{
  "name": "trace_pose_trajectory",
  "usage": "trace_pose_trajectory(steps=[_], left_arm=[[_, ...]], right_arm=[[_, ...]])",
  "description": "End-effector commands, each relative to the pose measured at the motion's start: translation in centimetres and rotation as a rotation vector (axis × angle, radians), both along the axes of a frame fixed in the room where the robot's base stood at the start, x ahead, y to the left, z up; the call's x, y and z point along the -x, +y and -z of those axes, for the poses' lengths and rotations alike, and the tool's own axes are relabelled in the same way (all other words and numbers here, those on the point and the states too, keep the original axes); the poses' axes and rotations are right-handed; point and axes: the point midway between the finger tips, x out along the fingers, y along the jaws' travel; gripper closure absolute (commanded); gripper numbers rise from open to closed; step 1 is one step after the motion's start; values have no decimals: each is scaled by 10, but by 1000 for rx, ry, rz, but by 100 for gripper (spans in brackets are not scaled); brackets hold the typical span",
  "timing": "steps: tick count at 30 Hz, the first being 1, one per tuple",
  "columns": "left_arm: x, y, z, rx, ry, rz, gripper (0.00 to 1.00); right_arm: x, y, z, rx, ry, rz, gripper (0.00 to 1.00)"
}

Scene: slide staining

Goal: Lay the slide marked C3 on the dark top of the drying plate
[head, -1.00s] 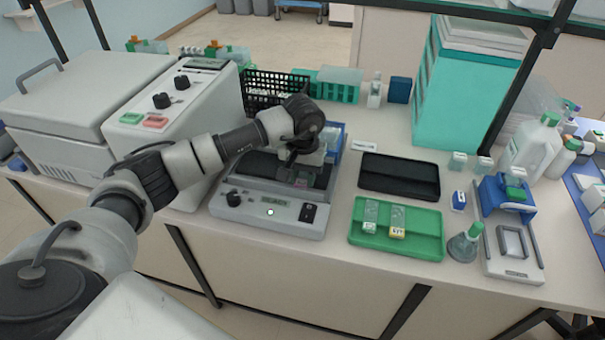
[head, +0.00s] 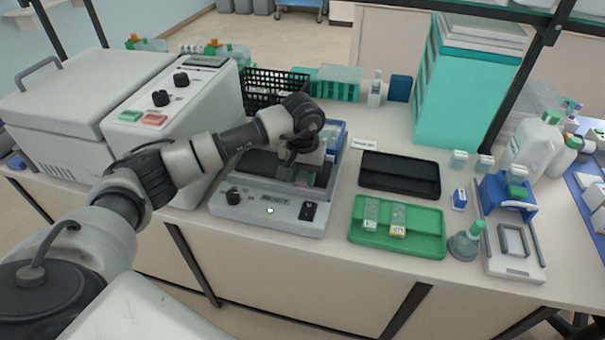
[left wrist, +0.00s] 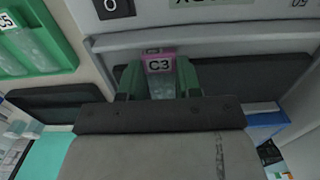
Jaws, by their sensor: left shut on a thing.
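The slide marked C3 (left wrist: 160,66), with a pink label end, is between the green fingertips of my left gripper (left wrist: 158,82) in the left wrist view. The gripper is shut on it. In the head view my left gripper (head: 299,176) is low over the right part of the drying plate's dark top (head: 257,165). The drying plate (head: 228,212) is a pale grey unit with a knob, a lit display and a switch on its front. The slide is mostly hidden by the gripper in the head view. I cannot tell whether it touches the dark top.
Right of the plate lie a black tray (head: 399,186) and a green tray (head: 425,243) holding two slides. A blue holder (head: 335,132) stands close behind my gripper. A large white machine (head: 205,120) stands left of the plate, and a black basket (head: 262,82) behind.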

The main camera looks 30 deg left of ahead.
Motion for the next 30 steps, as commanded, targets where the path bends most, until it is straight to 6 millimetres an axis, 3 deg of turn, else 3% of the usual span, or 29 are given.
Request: trace_pose_trajectory(steps=[3, 4, 10, 20, 30], left_arm=[[0, 0, 1, 0, -1, 0, 90], [0, 0, 1, 0, -1, 0, 65], [0, 0, 1, 0, 0, 0, 37], [0, 0, -3, 0, -2, 0, 37], [-1, 0, -63, 0, -6, 0, 37]], right_arm=[[0, 0, 2, 0, 0, 0, 53], [0, 0, 2, 0, 0, 0, 53], [0, 0, 1, 0, 0, 0, 53], [0, 0, 3, 0, 0, 0, 53], [0, 0, 16, 1, 0, -1, 53]])
